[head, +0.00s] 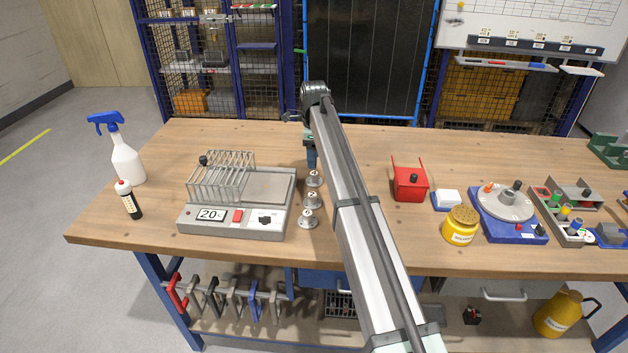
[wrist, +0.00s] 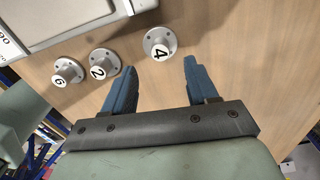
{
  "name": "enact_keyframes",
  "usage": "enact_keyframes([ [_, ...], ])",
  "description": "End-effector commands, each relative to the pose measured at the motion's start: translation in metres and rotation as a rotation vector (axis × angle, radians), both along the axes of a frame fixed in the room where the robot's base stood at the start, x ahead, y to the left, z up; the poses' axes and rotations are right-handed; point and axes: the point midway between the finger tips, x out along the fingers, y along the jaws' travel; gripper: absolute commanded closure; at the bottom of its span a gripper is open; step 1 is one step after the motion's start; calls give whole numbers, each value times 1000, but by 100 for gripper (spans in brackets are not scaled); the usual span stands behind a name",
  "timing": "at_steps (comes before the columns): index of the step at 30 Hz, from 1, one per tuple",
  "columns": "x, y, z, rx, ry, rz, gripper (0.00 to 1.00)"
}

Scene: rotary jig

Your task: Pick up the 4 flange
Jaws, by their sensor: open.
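The 4 flange (wrist: 160,43) is a small grey metal disc with holes and a raised hub marked 4, lying on the wooden bench. In the head view, the farthest of three flanges (head: 314,179) appears to be this one. My gripper (wrist: 159,67) is open and empty, its blue fingers spread apart. In the wrist view the flange lies just beyond the fingertips, roughly in line with the gap. In the head view my gripper (head: 312,163) is at the far end of the flange row, partly hidden by my arm.
The 2 flange (wrist: 100,64) and another flange (wrist: 66,72), reading 6 or 9, sit beside it in the row. A scale (head: 270,222) with a wire rack (head: 222,178) stands just left. A red bin (head: 409,183) is to the right.

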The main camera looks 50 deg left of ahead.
Motion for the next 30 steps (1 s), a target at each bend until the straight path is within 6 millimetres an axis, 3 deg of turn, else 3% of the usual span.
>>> enact_keyframes([
  [3,0,0,-16,0,0,0,42],
  [11,0,0,-29,0,0,0,42],
  [21,0,-1,-69,0,0,0,42],
  [30,0,0,-73,2,-1,0,45],
])
